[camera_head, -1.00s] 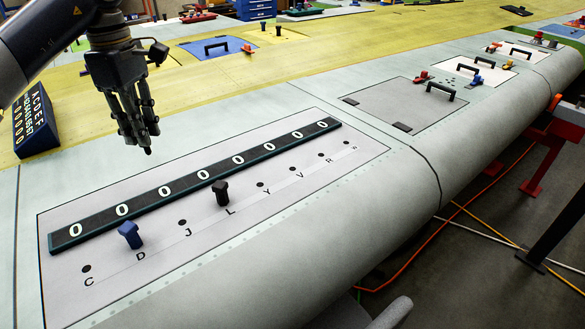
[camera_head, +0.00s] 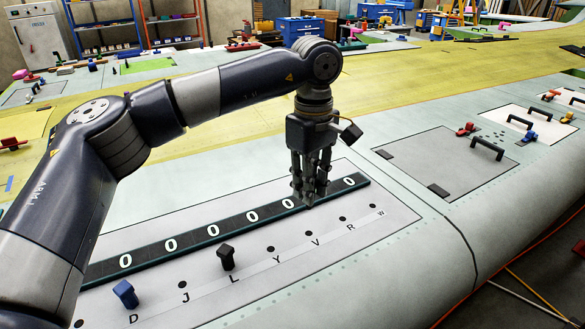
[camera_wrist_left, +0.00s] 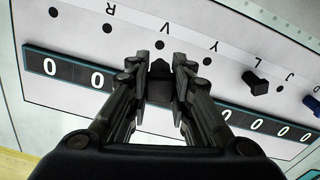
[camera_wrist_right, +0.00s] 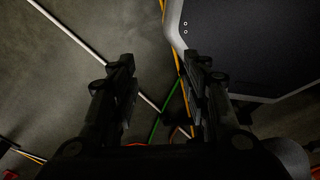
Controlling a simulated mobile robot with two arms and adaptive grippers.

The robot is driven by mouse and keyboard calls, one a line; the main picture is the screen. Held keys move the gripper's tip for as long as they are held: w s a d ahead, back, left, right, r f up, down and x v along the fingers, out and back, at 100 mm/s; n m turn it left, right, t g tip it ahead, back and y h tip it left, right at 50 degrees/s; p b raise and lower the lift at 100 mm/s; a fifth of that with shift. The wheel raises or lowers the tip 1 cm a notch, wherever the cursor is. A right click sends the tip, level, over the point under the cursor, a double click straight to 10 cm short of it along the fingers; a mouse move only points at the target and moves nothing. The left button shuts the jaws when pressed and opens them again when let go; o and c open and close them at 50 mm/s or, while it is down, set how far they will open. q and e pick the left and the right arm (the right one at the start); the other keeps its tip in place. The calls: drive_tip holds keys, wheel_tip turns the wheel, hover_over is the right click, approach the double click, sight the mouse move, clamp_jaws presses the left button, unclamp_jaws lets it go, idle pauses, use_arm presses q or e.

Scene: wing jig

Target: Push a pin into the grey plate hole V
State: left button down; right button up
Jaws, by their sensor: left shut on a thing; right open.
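The grey plate (camera_head: 385,226) on the wing has a row of lettered holes. Hole V (camera_head: 308,233) is empty and also shows in the left wrist view (camera_wrist_left: 160,45). My left gripper (camera_head: 310,188) points down above the black number strip, just behind hole V. It is shut on a dark pin (camera_wrist_left: 160,69), mostly hidden by the fingers and apart from hole V in the picture. A black pin (camera_head: 227,257) stands in hole L and a blue pin (camera_head: 125,293) in hole D. My right gripper (camera_wrist_right: 161,75) is open and empty over the floor.
The number strip (camera_head: 208,238) runs behind the holes. To the right lies a grey panel (camera_head: 440,160) with a black handle (camera_head: 487,148). Cables cross the floor below my right gripper, beside a dark panel (camera_wrist_right: 255,45).

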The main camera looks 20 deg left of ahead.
use_arm(q)
drive_tip(key=shift+d+f, duration=0.15)
drive_tip(key=shift+d, duration=0.05)
drive_tip(key=shift+f+b, duration=0.45)
wheel_tip(320, 180, down, 4)
drive_tip(key=b, duration=0.3)
drive_tip(key=shift+f, duration=0.15)
drive_tip(key=shift+f+b, duration=0.35)
drive_tip(key=shift+f, duration=0.1)
drive_tip(key=shift+s+a, duration=0.1)
use_arm(e)
drive_tip(key=f, duration=0.4)
drive_tip(key=shift+s+a+f, duration=0.3)
drive_tip(key=shift+s+a, duration=0.05)
drive_tip(key=shift+a, duration=0.05)
use_arm(q)
drive_tip(key=shift+f, duration=0.1)
use_arm(e)
drive_tip(key=shift+w, duration=0.1)
use_arm(q)
drive_tip(key=shift+f+b, duration=0.9)
drive_tip(key=shift+f, duration=0.45)
use_arm(e)
drive_tip(key=shift+a+f, duration=0.3)
drive_tip(key=shift+f, duration=0.55)
